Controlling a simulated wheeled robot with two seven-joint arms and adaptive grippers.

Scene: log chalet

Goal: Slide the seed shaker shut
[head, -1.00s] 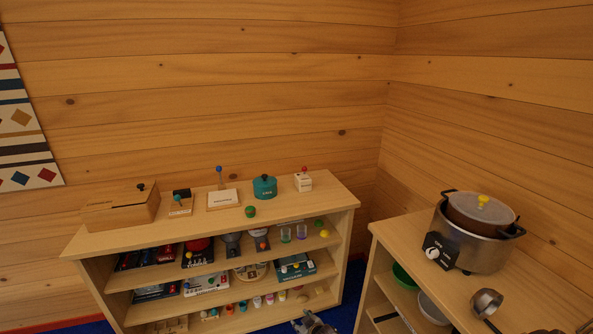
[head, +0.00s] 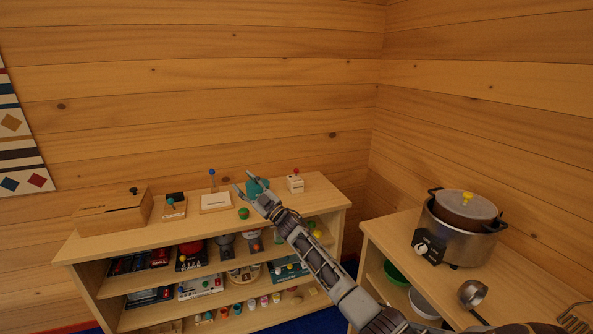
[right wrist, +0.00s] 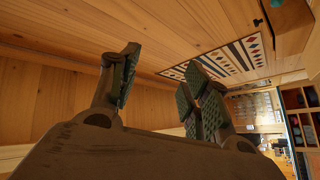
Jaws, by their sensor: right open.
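Several small devices stand along the top of the shelf unit, and their labels are too small to read, so I cannot tell for sure which is the seed shaker. A teal round container (head: 262,184) is partly hidden behind my right gripper (head: 243,183). A small green piece (head: 243,213) sits in front of it near the shelf's front edge. My right gripper is open and empty, its fingers reaching up and left in front of the container. Its spread fingers also show in the right wrist view (right wrist: 160,85). My left gripper is not in view.
The shelf unit top (head: 150,240) also holds a wooden box (head: 108,214), a black-topped device (head: 174,208), a white board with a blue-tipped stick (head: 215,202) and a red-knobbed white box (head: 295,184). A cooker (head: 455,235) and ladle (head: 472,292) stand on the right counter.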

